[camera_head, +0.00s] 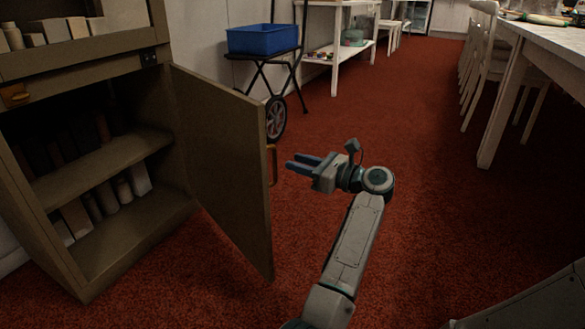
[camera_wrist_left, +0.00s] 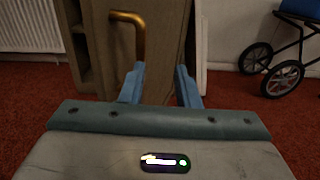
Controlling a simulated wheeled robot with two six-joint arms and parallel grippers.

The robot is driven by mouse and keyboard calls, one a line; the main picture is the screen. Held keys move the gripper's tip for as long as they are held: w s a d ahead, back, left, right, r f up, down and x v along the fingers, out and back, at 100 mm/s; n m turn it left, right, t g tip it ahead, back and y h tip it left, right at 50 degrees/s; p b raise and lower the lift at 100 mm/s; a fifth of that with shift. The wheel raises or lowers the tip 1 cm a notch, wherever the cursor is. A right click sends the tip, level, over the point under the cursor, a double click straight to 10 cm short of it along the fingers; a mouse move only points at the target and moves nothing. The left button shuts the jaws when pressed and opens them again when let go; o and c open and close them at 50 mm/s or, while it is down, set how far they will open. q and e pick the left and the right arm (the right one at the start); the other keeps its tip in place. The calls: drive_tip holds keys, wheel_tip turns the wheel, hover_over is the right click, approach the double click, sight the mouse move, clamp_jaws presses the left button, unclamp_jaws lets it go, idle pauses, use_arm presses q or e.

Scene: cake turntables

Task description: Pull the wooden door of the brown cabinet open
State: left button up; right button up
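The brown cabinet (camera_head: 62,258) stands at the left in the head view. Its wooden door (camera_head: 222,160) is swung wide open on its right side and shows the shelves inside. A brass handle (camera_head: 272,165) sits near the door's free edge. My left gripper (camera_head: 291,163) is just right of the handle, apart from it, with blue fingers spread and nothing between them. In the left wrist view, the door (camera_wrist_left: 162,40) and the handle (camera_wrist_left: 140,35) are ahead of the open fingers (camera_wrist_left: 160,85). My right gripper is not in view.
Bottles and boxes (camera_head: 108,195) stand on the cabinet's shelves. A blue bin (camera_head: 263,39) rests on a black wheeled cart (camera_head: 276,118) behind the door. A long table (camera_head: 520,38) with white chairs (camera_head: 484,65) is at the right. Red carpet is clear in between.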

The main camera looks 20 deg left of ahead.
use_arm(q)
drive_tip(key=shift+w+d+b, duration=0.35)
drive_tip(key=shift+d+b, duration=0.05)
drive_tip(key=shift+d, duration=0.35)
drive_tip(key=shift+w+d+b, duration=0.3)
drive_tip(key=shift+d+b, duration=0.1)
drive_tip(key=shift+d, duration=0.3)
drive_tip(key=shift+w+d+b, duration=0.35)
drive_tip(key=shift+d+b, duration=0.05)
drive_tip(key=shift+d, duration=0.35)
